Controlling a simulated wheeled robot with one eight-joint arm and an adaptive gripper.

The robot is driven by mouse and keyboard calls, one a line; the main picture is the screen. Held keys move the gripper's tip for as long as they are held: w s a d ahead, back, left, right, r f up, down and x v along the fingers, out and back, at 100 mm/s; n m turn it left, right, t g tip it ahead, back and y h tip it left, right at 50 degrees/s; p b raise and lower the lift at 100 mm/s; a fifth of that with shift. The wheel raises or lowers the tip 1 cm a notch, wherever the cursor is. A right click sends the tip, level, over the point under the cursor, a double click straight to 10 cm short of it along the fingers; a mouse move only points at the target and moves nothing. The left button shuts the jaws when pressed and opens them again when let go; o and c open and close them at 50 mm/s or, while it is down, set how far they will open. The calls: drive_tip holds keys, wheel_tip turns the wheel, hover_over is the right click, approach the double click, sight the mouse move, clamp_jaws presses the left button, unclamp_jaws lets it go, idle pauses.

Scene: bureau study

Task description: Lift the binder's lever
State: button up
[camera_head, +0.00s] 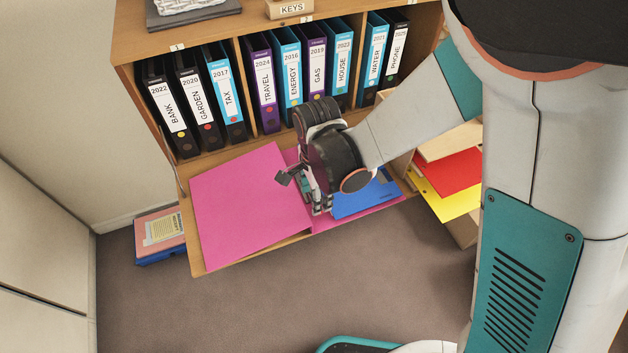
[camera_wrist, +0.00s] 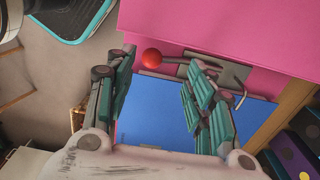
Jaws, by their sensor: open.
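The pink binder (camera_head: 237,200) lies open on the fold-down wooden flap (camera_head: 205,258) of the bureau. In the wrist view its pink inside (camera_wrist: 220,35) shows with the metal lever mechanism (camera_wrist: 228,72), and the lever ends in a red ball (camera_wrist: 151,58). A blue sheet or divider (camera_head: 362,200) lies in the binder's right part. My gripper (camera_head: 320,203) points down over the binder's middle and is open and empty. In the wrist view the red ball appears between my fingertips (camera_wrist: 162,76); I cannot tell whether they touch it. The mechanism is mostly hidden in the head view.
Upright labelled binders (camera_head: 265,85) fill the shelf behind. A wooden compartment with red and yellow folders (camera_head: 450,172) stands to the right. A stack with a blue item (camera_head: 160,238) lies on the floor at left. The carpet (camera_head: 250,310) in front is clear.

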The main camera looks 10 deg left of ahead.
sight(311, 196)
drive_tip(key=shift+f+b, duration=0.55)
drive_tip(key=shift+f, duration=1.65)
clamp_jaws()
